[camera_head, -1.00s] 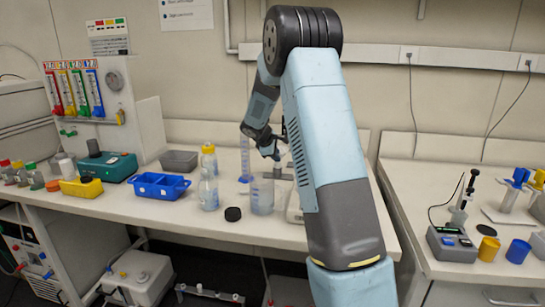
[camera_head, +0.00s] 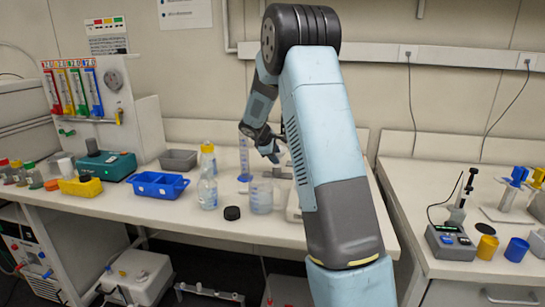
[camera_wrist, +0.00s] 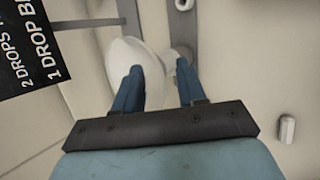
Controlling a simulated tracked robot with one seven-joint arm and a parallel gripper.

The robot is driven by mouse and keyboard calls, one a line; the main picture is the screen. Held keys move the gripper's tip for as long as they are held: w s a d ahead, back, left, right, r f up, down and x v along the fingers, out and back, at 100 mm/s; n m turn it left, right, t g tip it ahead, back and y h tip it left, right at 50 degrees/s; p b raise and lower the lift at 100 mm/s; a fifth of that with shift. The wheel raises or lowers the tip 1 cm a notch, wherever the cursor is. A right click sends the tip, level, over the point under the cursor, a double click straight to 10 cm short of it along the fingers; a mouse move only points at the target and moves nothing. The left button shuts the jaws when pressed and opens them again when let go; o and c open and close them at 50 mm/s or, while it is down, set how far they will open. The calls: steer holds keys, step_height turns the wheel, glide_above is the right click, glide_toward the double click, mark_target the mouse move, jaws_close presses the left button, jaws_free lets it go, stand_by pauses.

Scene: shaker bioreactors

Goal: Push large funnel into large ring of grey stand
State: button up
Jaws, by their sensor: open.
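In the wrist view a large white funnel (camera_wrist: 127,56) lies under my gripper (camera_wrist: 158,72). My left finger overlaps the funnel's wide part, and my right finger is to the right of it. The fingers are spread apart with a gap between them; whether they touch the funnel cannot be told. Grey bars (camera_wrist: 183,24), seemingly of the grey stand, run beside the funnel at the top. The large ring cannot be made out. In the head view my gripper (camera_head: 272,152) is over the back of the bench, and my arm hides most of the stand and funnel.
A clear beaker (camera_head: 260,196), a bottle (camera_head: 208,190), a black cap (camera_head: 232,213) and a blue-based cylinder (camera_head: 244,160) stand near my gripper. A blue tray (camera_head: 159,186) is further left. A black lettered label (camera_wrist: 28,48) is at the wrist view's left.

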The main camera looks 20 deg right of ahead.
steer(key=v, duration=1.3)
steer(key=shift+r, duration=0.15)
steer(key=shift+a, duration=0.15)
steer(key=s+a+r+m+y, duration=0.1)
steer(key=s+a+r+m, duration=0.2)
steer(key=s, duration=0.8)
steer(key=s+a+r+m+y, duration=0.1)
steer(key=s+r+m+y, duration=0.15)
steer(key=s+r, duration=0.6)
steer(key=s+a+f+m+y, duration=0.1)
steer(key=s+a+f+m, duration=0.1)
steer(key=s, duration=0.9)
steer(key=s+a+f+m+t+y, duration=0.1)
steer(key=s+a+f+m+y, duration=0.1)
steer(key=s, duration=1)
steer(key=shift+s+a+f+m, duration=0.25)
steer(key=shift+a+f+m, duration=0.4)
steer(key=shift+a+f, duration=0.35)
steer(key=shift+a+r, duration=0.1)
